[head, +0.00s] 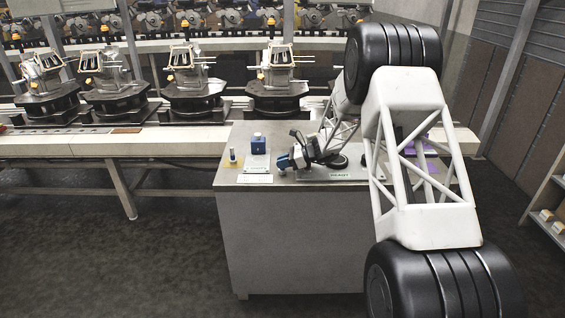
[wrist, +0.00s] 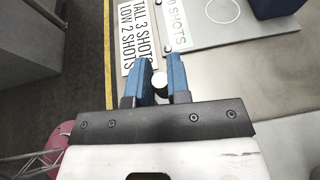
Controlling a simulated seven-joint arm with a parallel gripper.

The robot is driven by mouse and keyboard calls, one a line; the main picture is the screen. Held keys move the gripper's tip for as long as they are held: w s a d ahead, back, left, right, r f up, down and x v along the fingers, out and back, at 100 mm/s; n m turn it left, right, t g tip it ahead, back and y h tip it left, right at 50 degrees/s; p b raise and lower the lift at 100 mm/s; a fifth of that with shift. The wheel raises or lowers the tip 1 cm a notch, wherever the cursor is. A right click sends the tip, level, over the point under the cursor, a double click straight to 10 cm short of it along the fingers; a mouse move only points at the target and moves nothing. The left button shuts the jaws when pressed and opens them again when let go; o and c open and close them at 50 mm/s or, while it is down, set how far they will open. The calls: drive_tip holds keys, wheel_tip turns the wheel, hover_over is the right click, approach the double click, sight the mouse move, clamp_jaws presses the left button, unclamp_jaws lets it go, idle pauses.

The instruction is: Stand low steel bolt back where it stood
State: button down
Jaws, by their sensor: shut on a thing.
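In the wrist view my gripper (wrist: 160,72) is shut on the low steel bolt (wrist: 159,79), whose round pale top shows between the two blue fingers. In the head view I cannot make out the bolt at the fingers. Whether its base touches the bench is hidden. A printed card (wrist: 139,42) reading "TALL 3 SHOTS, LOW 2 SHOTS" lies just beyond the fingertips.
The conveyor (head: 60,147) with several fixtures runs behind. A yellow edge line (wrist: 107,45) marks the bench's side.

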drive_tip(key=shift+f, duration=0.3)
drive_tip(key=c, duration=1)
unclamp_jaws()
drive_tip(key=shift+v, duration=3.9)
